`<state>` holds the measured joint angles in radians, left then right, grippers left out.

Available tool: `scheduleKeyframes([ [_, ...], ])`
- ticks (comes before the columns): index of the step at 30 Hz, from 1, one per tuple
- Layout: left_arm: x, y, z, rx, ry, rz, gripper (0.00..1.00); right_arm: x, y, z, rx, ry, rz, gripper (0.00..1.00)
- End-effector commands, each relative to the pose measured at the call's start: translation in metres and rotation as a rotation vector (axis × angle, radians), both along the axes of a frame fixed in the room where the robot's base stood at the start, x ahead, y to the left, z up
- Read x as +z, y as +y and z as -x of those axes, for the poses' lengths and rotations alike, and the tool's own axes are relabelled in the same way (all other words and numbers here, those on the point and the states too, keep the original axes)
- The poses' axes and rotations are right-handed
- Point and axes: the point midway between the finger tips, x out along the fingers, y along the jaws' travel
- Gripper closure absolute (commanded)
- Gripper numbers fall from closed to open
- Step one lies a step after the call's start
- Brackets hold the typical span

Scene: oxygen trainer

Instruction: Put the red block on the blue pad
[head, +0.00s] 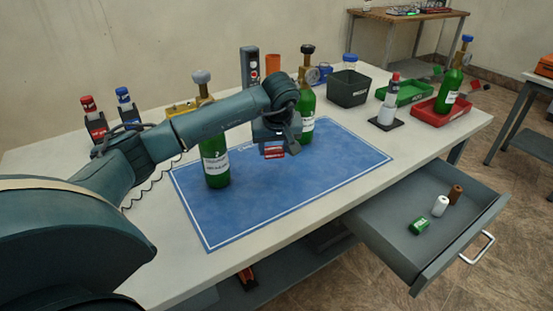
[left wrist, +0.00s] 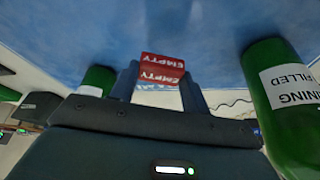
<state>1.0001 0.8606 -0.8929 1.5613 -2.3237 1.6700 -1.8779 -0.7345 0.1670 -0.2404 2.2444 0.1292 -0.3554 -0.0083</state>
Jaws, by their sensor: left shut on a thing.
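The red block (head: 272,153) with white lettering is held in my left gripper (head: 273,147), over the far part of the blue pad (head: 270,199). In the left wrist view the block (left wrist: 162,68) sits between the two fingers (left wrist: 160,84), and its label reads EMPTY. The pad's blue surface (left wrist: 150,25) shows beyond the block. The head view does not show clearly whether the block touches the pad. My right gripper is not in view.
Green bottles stand on the pad, one left of my gripper (head: 216,165) and one just right of it (head: 307,118). The pad's front and right are clear. An open drawer (head: 400,255) with small items juts out at the front right.

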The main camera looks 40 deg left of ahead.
Motion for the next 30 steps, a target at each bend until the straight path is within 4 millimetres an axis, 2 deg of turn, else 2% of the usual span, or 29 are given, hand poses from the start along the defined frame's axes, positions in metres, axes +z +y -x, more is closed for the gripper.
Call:
scheduleKeyframes([
  [5, -0.015, 0.0, 0.0, 0.0, 0.002, 0.001, 0.75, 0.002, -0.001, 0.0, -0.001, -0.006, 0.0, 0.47],
  [10, -0.039, 0.0, 0.0, 0.0, 0.001, 0.001, 0.75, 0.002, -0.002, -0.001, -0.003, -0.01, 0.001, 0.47],
  [22, -0.045, 0.0, 0.0, 0.0, -0.001, 0.0, 0.75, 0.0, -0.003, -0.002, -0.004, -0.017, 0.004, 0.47],
  [23, -0.044, 0.0, 0.0, 0.0, -0.001, 0.0, 0.51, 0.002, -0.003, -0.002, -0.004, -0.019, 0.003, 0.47],
  [30, -0.044, 0.0, 0.0, 0.0, -0.001, 0.001, 0.32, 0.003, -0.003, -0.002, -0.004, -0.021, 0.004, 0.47],
])
